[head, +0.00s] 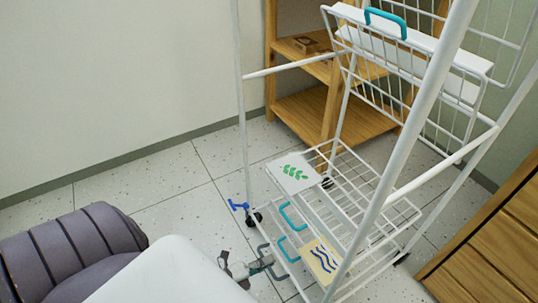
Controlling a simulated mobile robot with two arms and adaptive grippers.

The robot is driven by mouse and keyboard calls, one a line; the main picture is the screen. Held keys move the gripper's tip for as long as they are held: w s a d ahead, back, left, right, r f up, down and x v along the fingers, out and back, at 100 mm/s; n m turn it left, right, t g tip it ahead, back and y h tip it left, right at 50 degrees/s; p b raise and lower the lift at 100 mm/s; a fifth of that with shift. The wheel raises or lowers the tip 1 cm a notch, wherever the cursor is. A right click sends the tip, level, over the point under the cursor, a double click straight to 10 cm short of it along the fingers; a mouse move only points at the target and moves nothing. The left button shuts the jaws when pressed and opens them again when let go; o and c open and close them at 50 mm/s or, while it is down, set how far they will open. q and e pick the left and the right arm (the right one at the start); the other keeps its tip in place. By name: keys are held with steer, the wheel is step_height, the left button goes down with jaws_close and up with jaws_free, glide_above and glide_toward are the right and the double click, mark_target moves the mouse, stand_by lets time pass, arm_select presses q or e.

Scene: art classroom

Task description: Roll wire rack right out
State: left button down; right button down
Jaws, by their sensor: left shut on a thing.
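The white wire rack (262,71) is a tall wheeled frame with wire shelves, standing on the tiled floor at the right. Its low wire tray (345,165) and a higher wire basket show. Teal handles show on the low part (293,216) and at the top (385,22). A grey handle (283,276) sits low on the rack's near left side. My left gripper (263,263) is at this handle, shut on it, with my white arm coming from the lower left. My right gripper is not in view.
A wooden shelf unit (300,112) stands close behind the rack, and a wooden cabinet (495,250) stands at the lower right. A card with green leaves (295,172) and one with blue waves (321,262) are on the rack. Floor (165,185) is clear to the left.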

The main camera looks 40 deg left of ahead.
arm_select(q)
steer(key=shift+s+a+f, duration=0.1)
steer(key=shift+s, duration=0.4)
steer(key=c, duration=1.3)
jaws_free()
steer(key=shift+a, duration=0.1)
steer(key=shift+o, duration=0.5)
steer(key=v, duration=1.2)
